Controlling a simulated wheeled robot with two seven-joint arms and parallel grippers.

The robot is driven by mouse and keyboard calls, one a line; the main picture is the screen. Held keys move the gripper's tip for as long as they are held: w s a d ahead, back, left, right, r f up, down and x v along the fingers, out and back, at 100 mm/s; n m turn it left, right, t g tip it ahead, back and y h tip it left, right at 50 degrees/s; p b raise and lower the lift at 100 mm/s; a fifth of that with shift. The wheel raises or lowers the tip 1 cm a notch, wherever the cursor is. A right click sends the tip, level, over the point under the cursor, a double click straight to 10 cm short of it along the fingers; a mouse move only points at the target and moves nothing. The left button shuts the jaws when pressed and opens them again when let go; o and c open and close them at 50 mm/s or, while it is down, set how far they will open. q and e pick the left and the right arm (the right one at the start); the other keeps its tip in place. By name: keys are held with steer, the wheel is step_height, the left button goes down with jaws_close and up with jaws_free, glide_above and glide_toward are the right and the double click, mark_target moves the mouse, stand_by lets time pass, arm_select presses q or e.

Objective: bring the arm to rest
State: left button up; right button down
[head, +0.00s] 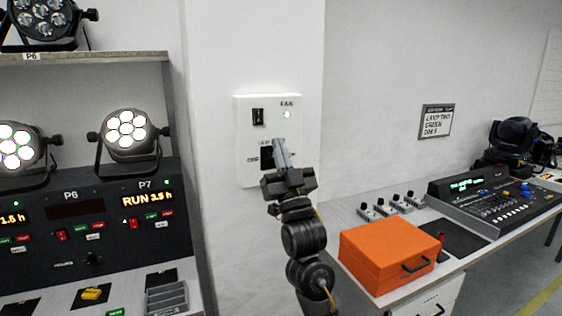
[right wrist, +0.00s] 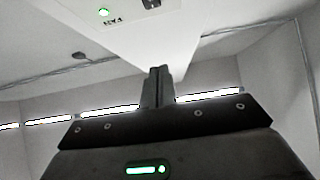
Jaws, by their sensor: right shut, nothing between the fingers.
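My right gripper (head: 281,155) is shut and empty. In the head view its fingertips are in front of the lower half of the white wall panel (head: 246,168) marked FAN. The panel has a black rocker switch (head: 258,116) and a lit green lamp (head: 287,114) at the top. A second dark switch (head: 265,160) lower down is partly hidden behind my fingers. In the right wrist view the shut fingers (right wrist: 159,85) point up at the panel (right wrist: 165,40), and its green lamp (right wrist: 103,12) is lit. I cannot tell whether the fingertips touch the panel. My left gripper is not in view.
An orange case (head: 385,255) stands on the bench at the right, near a lighting console (head: 495,195) and several small switch boxes (head: 390,205). At the left are lit par cans (head: 127,128) above a black control panel (head: 75,225). A yellow item (head: 91,294) lies below.

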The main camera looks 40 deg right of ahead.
steer(key=shift+s+a+f, duration=0.15)
steer(key=shift+s+f, duration=0.1)
steer(key=shift+s, duration=0.15)
steer(key=shift+w, duration=0.1)
